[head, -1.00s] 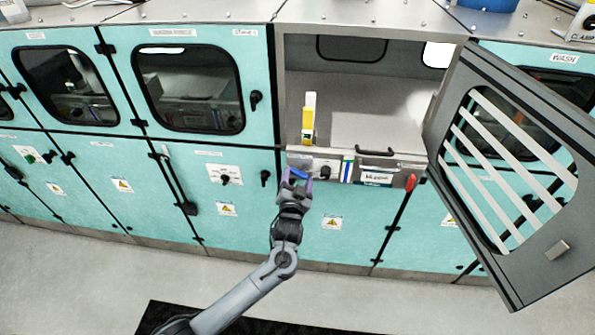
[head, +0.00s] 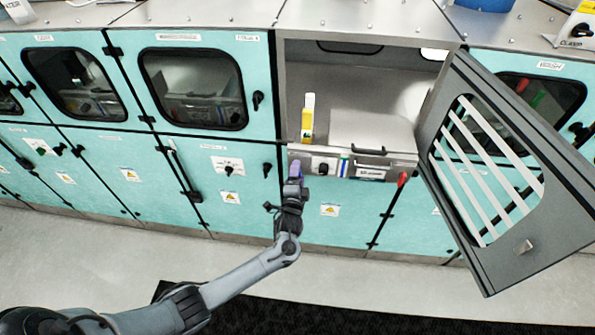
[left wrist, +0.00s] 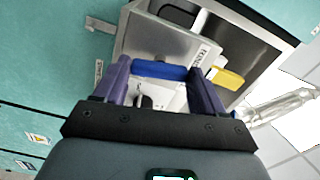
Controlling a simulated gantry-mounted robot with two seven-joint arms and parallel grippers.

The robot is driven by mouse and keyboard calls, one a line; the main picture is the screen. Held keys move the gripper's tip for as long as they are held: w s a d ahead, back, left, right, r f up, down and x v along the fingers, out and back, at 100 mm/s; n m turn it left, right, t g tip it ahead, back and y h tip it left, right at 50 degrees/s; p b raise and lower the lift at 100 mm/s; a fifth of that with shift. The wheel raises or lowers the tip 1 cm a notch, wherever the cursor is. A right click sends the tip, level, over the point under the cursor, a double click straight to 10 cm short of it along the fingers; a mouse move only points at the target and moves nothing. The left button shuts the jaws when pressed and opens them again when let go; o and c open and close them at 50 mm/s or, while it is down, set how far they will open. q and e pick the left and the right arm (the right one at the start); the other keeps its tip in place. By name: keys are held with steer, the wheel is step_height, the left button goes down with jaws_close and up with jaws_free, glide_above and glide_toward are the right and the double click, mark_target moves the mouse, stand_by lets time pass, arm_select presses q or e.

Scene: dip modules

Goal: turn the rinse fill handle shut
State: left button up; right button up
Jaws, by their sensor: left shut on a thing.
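A blue handle (left wrist: 160,70) spans the gap between the two purple fingers of my left gripper (left wrist: 163,88) in the left wrist view. My left gripper (head: 294,172) is shut on this handle at the front panel (head: 345,152), left of a black knob (head: 323,167). In the head view the fingers largely hide the handle, and I cannot read its label. The fingers point up at the panel and look narrow, seen nearly edge-on. The right gripper is not in view.
A red handle (head: 403,178) is at the panel's right end. An open grey door (head: 480,110) juts out at right. The floor in front is clear.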

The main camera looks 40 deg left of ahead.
arm_select(q)
steer(key=shift+m+p, duration=0.5)
steer(key=shift+m, duration=0.5)
steer(key=o, duration=1)
steer(key=shift+o, duration=0.2)
steer(key=v, duration=1.1)
steer(key=shift+b, duration=0.35)
steer(key=shift+a, duration=0.1)
